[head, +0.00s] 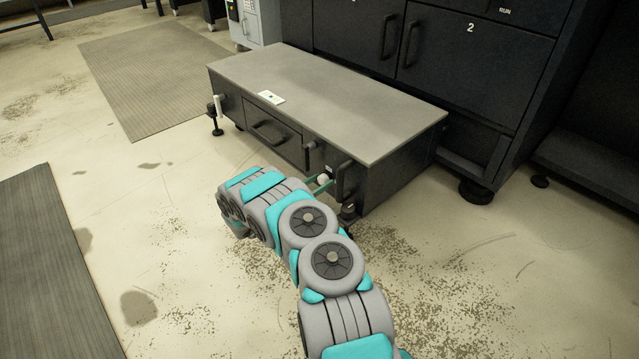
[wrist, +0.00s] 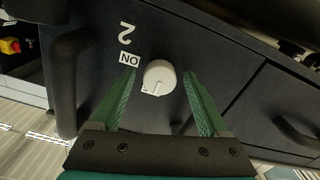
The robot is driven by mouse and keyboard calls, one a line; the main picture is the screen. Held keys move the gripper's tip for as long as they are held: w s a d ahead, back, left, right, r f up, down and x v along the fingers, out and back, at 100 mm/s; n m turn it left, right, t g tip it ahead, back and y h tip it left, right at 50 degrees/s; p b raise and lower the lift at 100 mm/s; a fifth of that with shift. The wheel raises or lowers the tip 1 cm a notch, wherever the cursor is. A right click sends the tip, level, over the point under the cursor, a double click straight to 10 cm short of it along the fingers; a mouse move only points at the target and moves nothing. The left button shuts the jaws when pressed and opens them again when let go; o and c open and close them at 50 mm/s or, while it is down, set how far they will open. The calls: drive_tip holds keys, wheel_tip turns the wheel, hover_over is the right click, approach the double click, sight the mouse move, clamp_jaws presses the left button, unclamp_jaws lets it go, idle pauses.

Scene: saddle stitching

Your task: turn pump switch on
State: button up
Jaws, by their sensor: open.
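The pump switch is a round white knob (wrist: 159,77) on the dark front panel of the low cabinet (head: 325,95). In the wrist view a label reading ON, upside down, sits at its upper left. A small dark mark shows on the knob's lower-left part. My gripper (wrist: 158,74) is open, with one green finger on each side of the knob and a visible gap to each. In the head view the knob (head: 323,179) shows as a small white spot by my green fingertips (head: 319,184). Whether the fingers reach past the knob's face is unclear.
A dark bar handle (wrist: 66,80) stands left of the knob in the wrist view, close to my left finger. A drawer handle (head: 268,133) is further along the front. Tall dark cabinets (head: 450,50) stand behind. The floor in front (head: 180,240) is open, with scattered debris.

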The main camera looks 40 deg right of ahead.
clamp_jaws()
idle(0.5)
